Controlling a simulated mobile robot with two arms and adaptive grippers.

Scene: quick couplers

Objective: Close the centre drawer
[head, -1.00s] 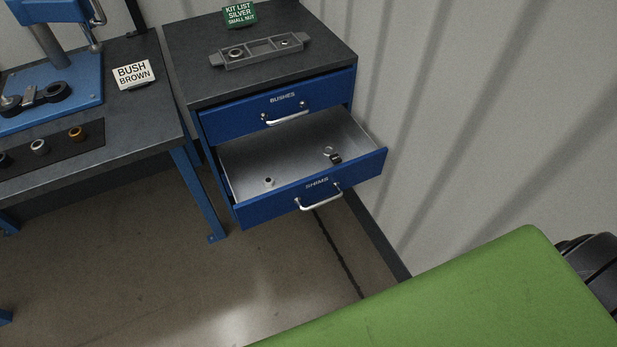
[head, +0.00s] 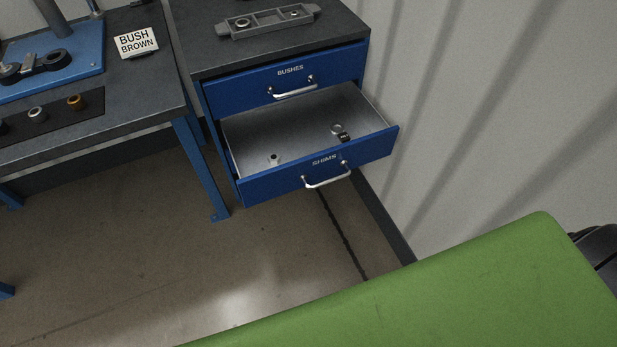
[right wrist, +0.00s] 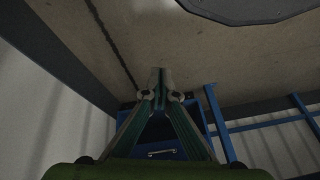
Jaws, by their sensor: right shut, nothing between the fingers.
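The open drawer labelled SHIMS (head: 272,187) sticks out of the blue cabinet, below a shut drawer labelled BUSHES (head: 240,97). The SHIMS drawer has a silver bar handle (head: 327,183). A ring (head: 337,129) with a dark piece beside it and a small light part (head: 274,159) lie inside. My right gripper shows in the right wrist view (right wrist: 160,74), its fingers together and empty. A blue front with a silver handle (right wrist: 162,153) shows behind the fingers; I cannot tell which drawer it is. Neither gripper shows in the head view.
A grey tray (head: 268,30) stands on the cabinet top. A workbench (head: 150,95) with a BUSH BROWN card (head: 136,41) stands to the left. A pale corrugated wall (head: 480,120) runs close along the cabinet's right. The floor (head: 200,270) before the cabinet is clear.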

